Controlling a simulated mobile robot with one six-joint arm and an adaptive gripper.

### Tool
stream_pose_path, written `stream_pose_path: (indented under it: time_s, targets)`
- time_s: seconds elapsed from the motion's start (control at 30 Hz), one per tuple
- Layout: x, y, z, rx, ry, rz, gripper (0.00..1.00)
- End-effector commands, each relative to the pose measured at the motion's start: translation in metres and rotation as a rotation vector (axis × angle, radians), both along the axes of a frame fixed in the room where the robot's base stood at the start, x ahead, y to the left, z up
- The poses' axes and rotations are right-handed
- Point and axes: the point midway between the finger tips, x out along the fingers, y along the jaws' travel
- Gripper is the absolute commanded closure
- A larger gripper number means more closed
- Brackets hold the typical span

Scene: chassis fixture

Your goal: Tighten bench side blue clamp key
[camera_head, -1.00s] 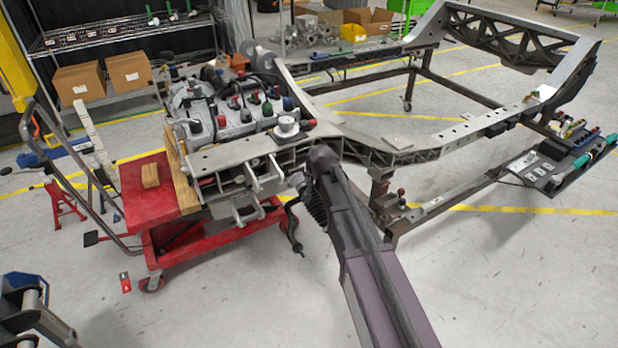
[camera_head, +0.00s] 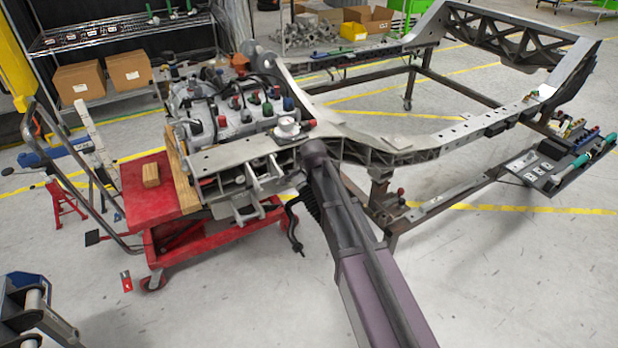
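A metal powertrain assembly (camera_head: 205,102) sits at the front end of the chassis frame (camera_head: 405,151). Several small clamp keys with coloured handles stand on it. My dark arm link rises from the bottom right to a joint beside the frame's front rail. I cannot make out my gripper.
A red cart (camera_head: 158,195) with wooden blocks stands under the assembly. A tool tray (camera_head: 552,168) hangs at the chassis's right side. A shelf (camera_head: 120,36) with boxes stands behind at left. A blue metal fixture (camera_head: 28,290) is at lower left.

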Motion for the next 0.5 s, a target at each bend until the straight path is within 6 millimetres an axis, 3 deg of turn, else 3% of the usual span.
stream_pose_path:
  time_s: [0.5]
  targets:
    - [-0.0013,0.0023,-0.0004,0.019,0.013,-0.035,1.00]
